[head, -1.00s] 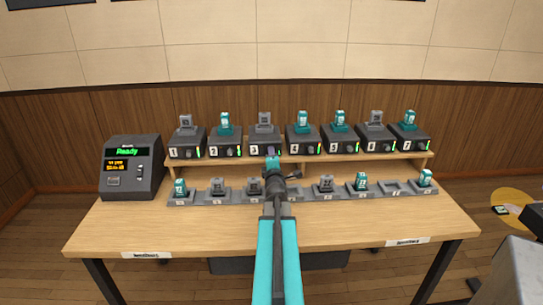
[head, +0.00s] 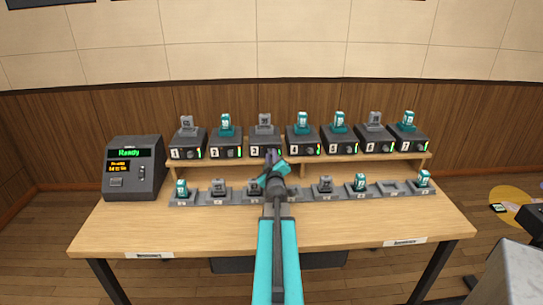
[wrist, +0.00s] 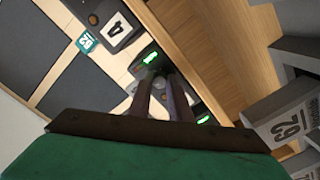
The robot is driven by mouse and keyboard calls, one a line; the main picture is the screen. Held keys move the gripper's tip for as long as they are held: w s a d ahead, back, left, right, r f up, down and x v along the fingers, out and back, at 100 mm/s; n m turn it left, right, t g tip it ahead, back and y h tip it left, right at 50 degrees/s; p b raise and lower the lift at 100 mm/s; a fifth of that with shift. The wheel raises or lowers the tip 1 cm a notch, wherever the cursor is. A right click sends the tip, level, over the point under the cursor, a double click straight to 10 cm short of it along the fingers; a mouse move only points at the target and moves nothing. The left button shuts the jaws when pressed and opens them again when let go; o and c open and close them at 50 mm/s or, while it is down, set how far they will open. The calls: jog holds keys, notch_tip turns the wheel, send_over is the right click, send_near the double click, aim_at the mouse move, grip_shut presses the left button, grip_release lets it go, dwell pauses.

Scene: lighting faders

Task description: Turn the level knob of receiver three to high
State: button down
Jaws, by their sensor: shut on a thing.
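Receiver three (head: 257,152) is a dark box on the raised shelf, with a grey pack standing on top. My gripper (head: 271,156) reaches it from the front, at the right part of its face. The gripper is rolled to one side. In the wrist view my two fingers (wrist: 165,102) are closed together at the face of the receiver beside receiver four, shut on the level knob. The fingers hide the knob, so its pointer cannot be read. A green level light (wrist: 150,58) glows beside the fingers.
Receiver four (head: 303,143) is close on the right and receiver two (head: 226,146) on the left. Below stands a row of docks with packs, such as a teal one (head: 360,182). A console (head: 133,168) reading "Ready" stands at the left. The table front (head: 190,225) is clear.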

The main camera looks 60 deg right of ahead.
jog(key=m+p, duration=0.3)
jog(key=m, duration=1)
jog(key=m+p, duration=0.4)
jog(key=m, duration=0.9)
jog(key=shift+w+r+m, duration=0.1)
jog(key=shift+r+m, duration=0.1)
jog(key=shift+m, duration=0.1)
jog(key=c, duration=1.6)
grip_release()
jog(key=shift+c, duration=0.2)
jog(key=shift+a+f, duration=0.1)
jog(key=shift+a, duration=0.05)
